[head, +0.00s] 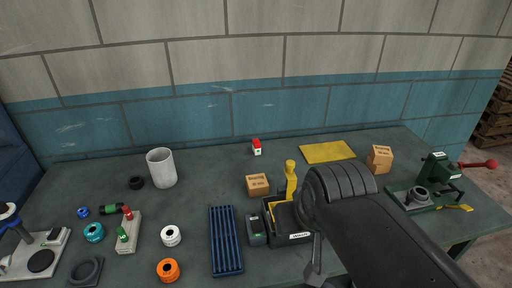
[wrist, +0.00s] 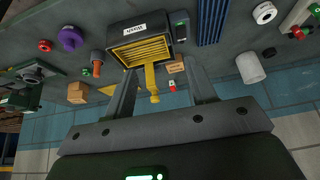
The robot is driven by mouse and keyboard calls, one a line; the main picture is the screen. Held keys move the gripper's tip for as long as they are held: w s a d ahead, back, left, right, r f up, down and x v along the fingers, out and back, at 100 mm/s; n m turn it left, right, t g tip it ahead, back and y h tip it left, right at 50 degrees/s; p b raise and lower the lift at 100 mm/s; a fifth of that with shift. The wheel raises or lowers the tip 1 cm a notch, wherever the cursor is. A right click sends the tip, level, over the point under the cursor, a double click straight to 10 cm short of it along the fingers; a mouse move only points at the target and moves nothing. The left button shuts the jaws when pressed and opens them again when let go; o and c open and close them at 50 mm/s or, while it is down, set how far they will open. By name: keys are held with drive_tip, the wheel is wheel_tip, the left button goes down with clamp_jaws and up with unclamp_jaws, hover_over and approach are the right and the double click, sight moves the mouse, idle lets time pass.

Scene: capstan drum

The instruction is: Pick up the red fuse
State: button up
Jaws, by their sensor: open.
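A small block with a red top and white body (head: 256,146) stands at the back of the table, near the wall. It also shows in the wrist view (wrist: 172,86), between and beyond my fingers. Another red piece (head: 127,212) sits on a pale grey block (head: 128,236) at the left, beside a green one. I cannot tell for sure which of these red things is the fuse. My gripper (wrist: 160,69) is open, with nothing between its fingers. In the head view my arm hides most of it.
A yellow-handled black box (head: 290,232) and a cardboard box (head: 257,184) stand near my arm. A blue ribbed tray (head: 225,240), white cup (head: 161,168) and several rings lie leftward. A green press (head: 436,178) and yellow mat (head: 327,152) are on the right.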

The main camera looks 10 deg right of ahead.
idle(0.3)
drive_tip(key=w+r, duration=0.3)
drive_tip(key=w, duration=0.4)
drive_tip(key=w+r, duration=0.2)
drive_tip(key=w, duration=0.5)
drive_tip(key=n+g, duration=0.1)
hover_over(257, 142)
drive_tip(key=s, duration=0.3)
wheel_tip(257, 142, down, 17)
drive_tip(key=x, duration=0.6)
drive_tip(key=shift+s+d+f, duration=0.1)
drive_tip(key=shift+s+d, duration=0.05)
drive_tip(key=shift+d, duration=0.2)
drive_tip(key=shift+s+a+x, duration=0.1)
drive_tip(key=shift+a+x, duration=0.1)
drive_tip(key=shift+x, duration=1.1)
drive_tip(key=shift+s+a+x, duration=0.15)
drive_tip(key=shift+a+x, duration=0.05)
drive_tip(key=shift+x, duration=1.1)
drive_tip(key=shift+f, duration=0.1)
drive_tip(key=shift+c, duration=0.5)
